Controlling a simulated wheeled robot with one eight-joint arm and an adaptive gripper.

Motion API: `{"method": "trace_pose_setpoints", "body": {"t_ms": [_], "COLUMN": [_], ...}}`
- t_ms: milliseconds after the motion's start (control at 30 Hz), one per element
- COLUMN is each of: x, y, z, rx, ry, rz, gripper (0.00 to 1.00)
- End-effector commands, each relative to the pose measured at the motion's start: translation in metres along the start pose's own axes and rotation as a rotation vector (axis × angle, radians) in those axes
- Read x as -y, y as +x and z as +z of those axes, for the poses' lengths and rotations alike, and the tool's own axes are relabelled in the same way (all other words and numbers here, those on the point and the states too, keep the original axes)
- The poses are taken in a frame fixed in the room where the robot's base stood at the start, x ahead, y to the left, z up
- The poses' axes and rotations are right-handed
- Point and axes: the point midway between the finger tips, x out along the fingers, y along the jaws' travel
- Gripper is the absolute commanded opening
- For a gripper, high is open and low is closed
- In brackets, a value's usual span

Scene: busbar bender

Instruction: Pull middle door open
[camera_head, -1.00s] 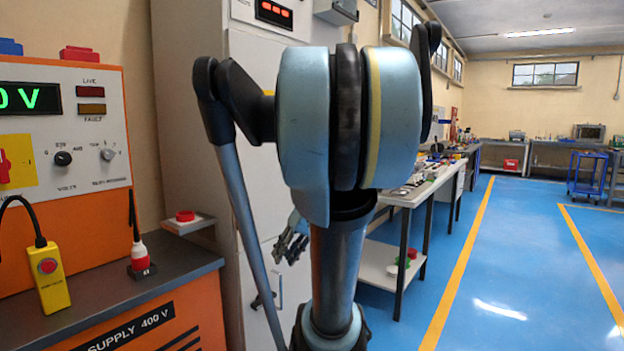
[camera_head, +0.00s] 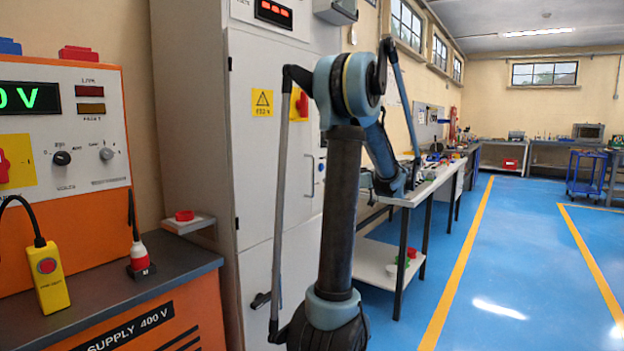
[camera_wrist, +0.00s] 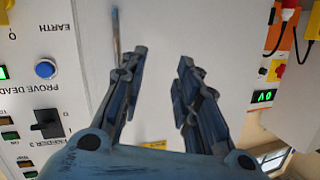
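The tall grey cabinet (camera_head: 190,120) has a middle door (camera_head: 265,170) that looks shut. Its upright bar handle (camera_head: 308,175) is near the right edge. In the wrist view, what looks like this handle (camera_wrist: 116,40) stands left of my fingers, close beside the left finger but not between the two. My gripper (camera_wrist: 162,57) is open and empty, with the pale door face (camera_wrist: 230,60) behind it. In the head view my fingers cannot be made out. Whether a finger touches the handle cannot be told.
A lower door has a dark handle (camera_head: 260,300). A red and yellow switch (camera_head: 299,104) is on the cabinet front. A blue button (camera_wrist: 45,68) and black lever (camera_wrist: 47,124) are on the side panel. A workbench (camera_head: 425,190) stands right; the blue floor (camera_head: 500,260) is clear.

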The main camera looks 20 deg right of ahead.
Motion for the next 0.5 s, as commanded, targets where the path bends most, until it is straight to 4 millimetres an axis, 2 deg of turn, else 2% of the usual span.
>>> {"method": "trace_pose_setpoints", "body": {"t_ms": [33,100,233,367,500], "x": [-0.015,-0.030,-0.048,-0.056,-0.057], "y": [-0.014,-0.031,-0.054,-0.065,-0.061], "z": [-0.003,-0.007,-0.012,-0.013,-0.015], "rx": [-0.038,-0.089,-0.155,-0.186,-0.193], "ry": [-0.035,-0.087,-0.161,-0.198,-0.207], "rz": [0.009,0.017,0.032,0.040,0.040], "gripper": [0.29,0.29,0.29,0.29,0.29]}}
